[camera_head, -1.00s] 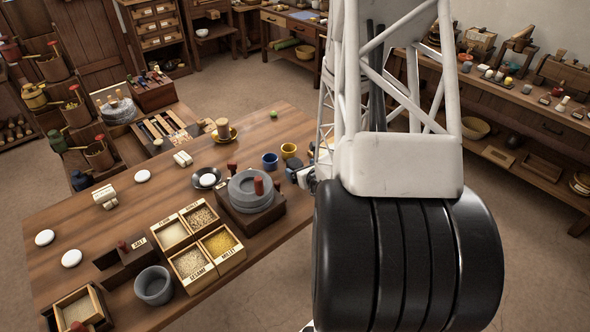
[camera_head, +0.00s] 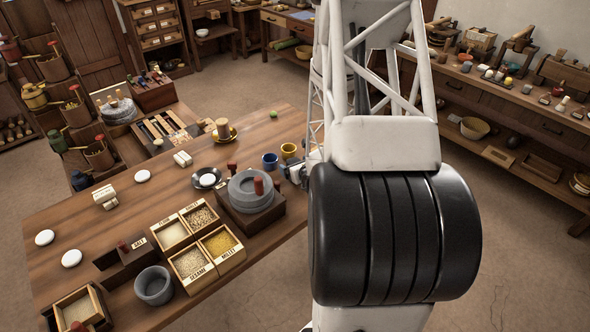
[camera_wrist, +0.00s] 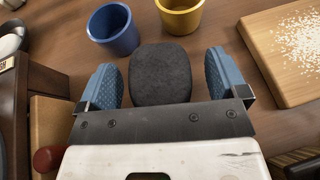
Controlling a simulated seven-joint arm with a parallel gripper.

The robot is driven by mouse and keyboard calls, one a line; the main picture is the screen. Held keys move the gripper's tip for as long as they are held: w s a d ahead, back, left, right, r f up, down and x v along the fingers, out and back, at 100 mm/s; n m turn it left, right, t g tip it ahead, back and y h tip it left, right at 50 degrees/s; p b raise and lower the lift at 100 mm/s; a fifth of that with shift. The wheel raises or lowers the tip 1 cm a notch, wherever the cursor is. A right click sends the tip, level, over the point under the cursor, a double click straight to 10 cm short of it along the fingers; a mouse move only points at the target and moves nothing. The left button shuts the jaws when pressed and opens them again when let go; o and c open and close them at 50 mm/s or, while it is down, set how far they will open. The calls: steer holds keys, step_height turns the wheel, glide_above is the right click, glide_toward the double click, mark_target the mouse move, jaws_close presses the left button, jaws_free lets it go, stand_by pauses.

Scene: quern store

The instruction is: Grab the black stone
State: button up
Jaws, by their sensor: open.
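The black stone (camera_wrist: 160,75) is a dark, rounded, rough block in the wrist view. It lies between the two blue fingers of my gripper (camera_wrist: 164,80), with a gap visible on each side. My gripper is open. I cannot tell how far above the table the fingers are. In the head view, my gripper (camera_head: 294,172) shows only in part beside the quern, mostly hidden by my arm. The stone is hidden there.
A blue cup (camera_wrist: 113,29) and a yellow cup (camera_wrist: 180,13) stand just beyond the stone. A wooden board (camera_wrist: 290,50) with white grains lies at right. The stone quern (camera_head: 250,190) stands close by at left. Boxes of grain (camera_head: 199,247) fill the near table.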

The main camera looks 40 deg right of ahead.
stand_by(0.5)
steer(key=c, duration=1.4)
steer(key=shift+r, duration=0.1)
steer(key=shift+r, duration=4.9)
